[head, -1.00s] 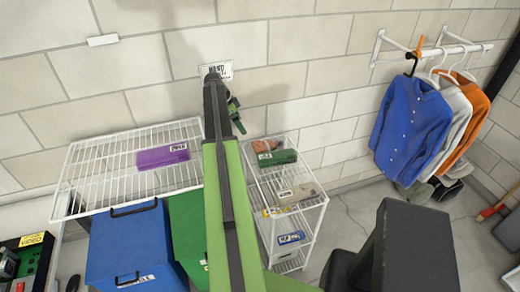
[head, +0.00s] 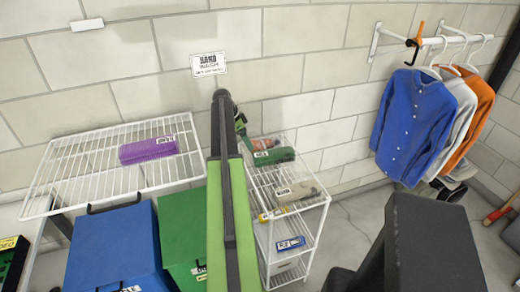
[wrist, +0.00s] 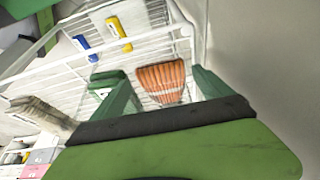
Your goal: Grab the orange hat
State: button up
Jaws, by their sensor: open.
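The orange hat (wrist: 163,82) is ribbed knit and lies on the top level of a white wire rack, near its wall-side edge. In the head view only a small part of it shows behind the green item. My gripper (wrist: 160,78) is open and empty. Its two green fingers appear on either side of the hat in the wrist view, but I cannot tell whether they reach down around it. In the head view the gripper (head: 241,124) is mostly hidden behind my arm.
A green folded item (head: 275,157) lies beside the hat, and a grey-beige item (head: 292,192) lies nearer on the white wire rack (head: 322,203). A wire shelf (head: 70,172) with a purple item (head: 148,149) stands left. Hanging shirts (head: 412,125) are at right.

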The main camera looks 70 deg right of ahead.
aim_at(259, 145)
jog(key=b+x, duration=0.3)
jog(key=x, duration=0.1)
jog(key=shift+f, duration=0.35)
jog(key=shift+r, duration=0.2)
jog(key=c, duration=1)
jog(key=shift+c, duration=0.2)
jog(key=shift+r, duration=0.1)
